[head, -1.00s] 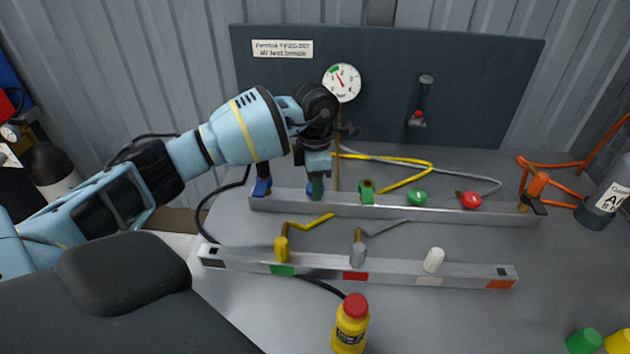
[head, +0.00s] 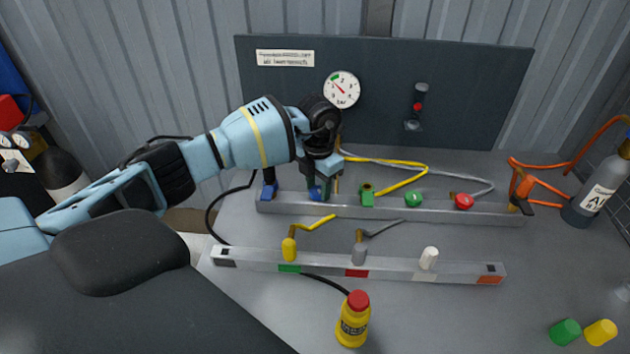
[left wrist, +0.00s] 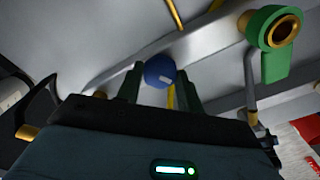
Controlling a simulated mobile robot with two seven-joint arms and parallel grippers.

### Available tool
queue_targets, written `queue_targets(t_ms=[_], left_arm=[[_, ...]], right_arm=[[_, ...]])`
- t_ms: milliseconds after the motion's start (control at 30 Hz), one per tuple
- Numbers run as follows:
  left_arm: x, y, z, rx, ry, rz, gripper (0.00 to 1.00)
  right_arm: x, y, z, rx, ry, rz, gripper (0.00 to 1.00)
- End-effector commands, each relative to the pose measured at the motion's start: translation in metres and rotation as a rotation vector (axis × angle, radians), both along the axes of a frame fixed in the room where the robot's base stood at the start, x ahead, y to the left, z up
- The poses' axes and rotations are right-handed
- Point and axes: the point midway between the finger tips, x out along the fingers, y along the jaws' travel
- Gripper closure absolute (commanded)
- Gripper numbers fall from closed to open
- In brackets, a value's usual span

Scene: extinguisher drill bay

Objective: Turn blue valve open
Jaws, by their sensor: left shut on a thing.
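The blue valve (head: 314,194) is a round knob on the back rail, left of the green fitting. My left gripper (head: 319,188) comes down from above and is shut on the blue valve, hiding part of it in the head view. In the left wrist view, the round blue valve (left wrist: 158,71) with a pale mark sits between the dark green fingertips (left wrist: 160,85). I cannot tell how far the valve is turned. My right gripper is in neither view.
A green fitting with a brass ring (head: 367,194) stands right beside the gripper, then green (head: 413,198) and red (head: 464,202) knobs. The front rail (head: 330,264) and a yellow bottle (head: 353,322) are nearer. A gauge (head: 342,90) hangs behind.

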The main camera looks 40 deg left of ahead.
Motion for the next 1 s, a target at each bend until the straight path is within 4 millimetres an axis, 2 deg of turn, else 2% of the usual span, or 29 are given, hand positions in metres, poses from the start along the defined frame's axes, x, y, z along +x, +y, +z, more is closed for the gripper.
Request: queue_targets(t_ms=[33,333,700,1000], left_arm=[[0.000,0.000,0.005,0.000,-0.004,0.045,0.86],[0.001,0.000,0.006,-0.001,-0.005,0.330,0.86],[0.001,0.000,0.005,-0.002,-0.006,0.675,0.86],[0.001,0.000,0.004,-0.002,-0.005,0.888,0.86]], right_arm=[[0.004,-0.001,0.007,-0.001,-0.011,0.001,0.64],[0.012,-0.003,0.025,-0.006,-0.039,0.003,0.64],[0.036,-0.005,0.054,-0.011,-0.107,0.006,0.64],[0.048,-0.007,0.068,-0.016,-0.143,0.007,0.64]])
